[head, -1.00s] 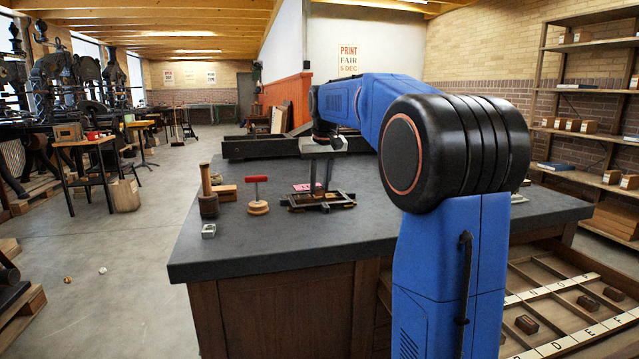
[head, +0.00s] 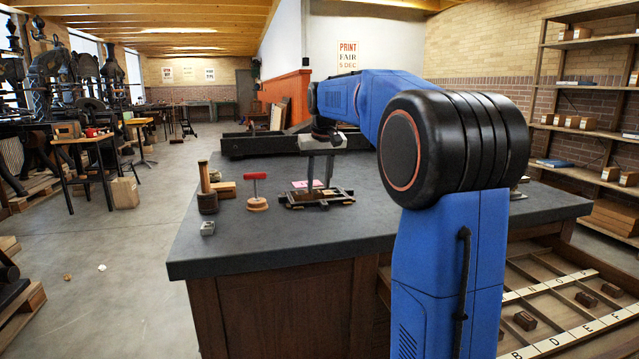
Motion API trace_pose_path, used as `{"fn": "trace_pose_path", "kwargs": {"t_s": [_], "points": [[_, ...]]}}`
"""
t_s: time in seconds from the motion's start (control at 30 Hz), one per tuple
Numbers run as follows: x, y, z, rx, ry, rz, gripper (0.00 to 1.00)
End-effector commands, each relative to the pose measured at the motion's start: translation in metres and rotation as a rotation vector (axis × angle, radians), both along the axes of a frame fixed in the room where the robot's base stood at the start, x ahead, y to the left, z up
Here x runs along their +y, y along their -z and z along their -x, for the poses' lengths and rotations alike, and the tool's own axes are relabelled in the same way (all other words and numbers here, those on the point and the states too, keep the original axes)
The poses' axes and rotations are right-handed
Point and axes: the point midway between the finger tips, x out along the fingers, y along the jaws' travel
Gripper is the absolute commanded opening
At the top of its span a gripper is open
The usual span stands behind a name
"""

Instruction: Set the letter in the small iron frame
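The small iron frame (head: 297,206) lies flat on the dark bench top, near the middle of the bench. My gripper (head: 320,184) points straight down over it, with its two fingers apart and a gap between them. The fingertips are at or just above the back part of the frame; the exact height is hard to tell. Small pieces lie inside the frame, but I cannot make out which of them is the letter. I see nothing held between the fingers.
A red-handled tool (head: 257,191) on a round wooden base, a dark round block with a wooden handle (head: 207,201) and a small grey metal piece (head: 207,228) stand left of the frame. A letter drawer (head: 560,325) holds dark blocks at lower right.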

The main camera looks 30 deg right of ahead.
Motion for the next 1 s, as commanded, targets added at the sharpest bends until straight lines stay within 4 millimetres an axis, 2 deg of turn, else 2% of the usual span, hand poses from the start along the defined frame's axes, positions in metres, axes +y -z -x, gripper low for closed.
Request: {"fn": "trace_pose_path", "kwargs": {"t_s": [0.4,0.6,0.8,1.0], "points": [[0.007,-0.076,0.021,-0.005,-0.002,0.000,0.41],[0.009,-0.105,0.029,-0.004,0.000,0.000,0.41],[0.010,-0.118,0.033,-0.003,0.000,0.000,0.41],[0.010,-0.120,0.034,-0.003,0.000,0.000,0.41]]}}
